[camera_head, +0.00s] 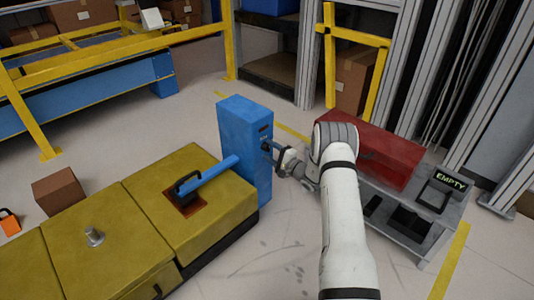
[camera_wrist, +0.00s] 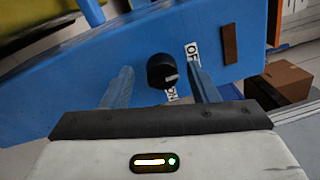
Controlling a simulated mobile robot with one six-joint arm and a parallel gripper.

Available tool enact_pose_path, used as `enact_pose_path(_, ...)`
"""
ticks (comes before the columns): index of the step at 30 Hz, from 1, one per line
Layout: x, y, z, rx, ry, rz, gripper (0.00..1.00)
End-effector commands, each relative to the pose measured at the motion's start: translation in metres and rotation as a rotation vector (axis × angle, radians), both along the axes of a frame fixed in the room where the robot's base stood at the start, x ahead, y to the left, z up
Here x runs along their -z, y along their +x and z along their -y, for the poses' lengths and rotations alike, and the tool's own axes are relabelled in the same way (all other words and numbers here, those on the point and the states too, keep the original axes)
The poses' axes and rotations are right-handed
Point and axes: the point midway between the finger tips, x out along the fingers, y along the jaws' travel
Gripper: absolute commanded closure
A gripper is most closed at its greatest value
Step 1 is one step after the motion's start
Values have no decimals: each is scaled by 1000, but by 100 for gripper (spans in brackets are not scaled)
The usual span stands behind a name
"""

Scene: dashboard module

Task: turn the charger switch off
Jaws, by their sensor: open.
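The charger is a tall blue box (camera_head: 243,130) standing upright in the middle of the head view. In the wrist view its blue face (camera_wrist: 110,50) carries a round black switch knob (camera_wrist: 158,68) with a pale mark on its lower right. An OFF label (camera_wrist: 193,52) is above right of the knob and an ON label (camera_wrist: 171,94) is below right. The mark sits nearer the ON label. My gripper (camera_head: 271,152) is at the charger's right face. In the wrist view its open fingers (camera_wrist: 161,78) are on either side of the knob; I cannot tell whether they touch it.
A yellow block (camera_head: 203,217) with a blue bar and black handle (camera_head: 187,183) stands left of the charger. A red box (camera_head: 384,149) and an EMPTY display (camera_head: 450,181) sit on a grey cart (camera_head: 445,218) at right. A cardboard box (camera_head: 59,190) lies at far left.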

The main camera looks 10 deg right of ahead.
Motion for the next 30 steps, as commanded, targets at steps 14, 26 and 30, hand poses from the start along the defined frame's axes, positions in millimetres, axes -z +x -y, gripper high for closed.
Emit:
enact_pose_path(14,-1,-38,29,4,1,-2,46)
enact_pose_path(26,4,-65,47,1,0,1,46)
enact_pose_path(30,4,-64,47,1,0,1,46)
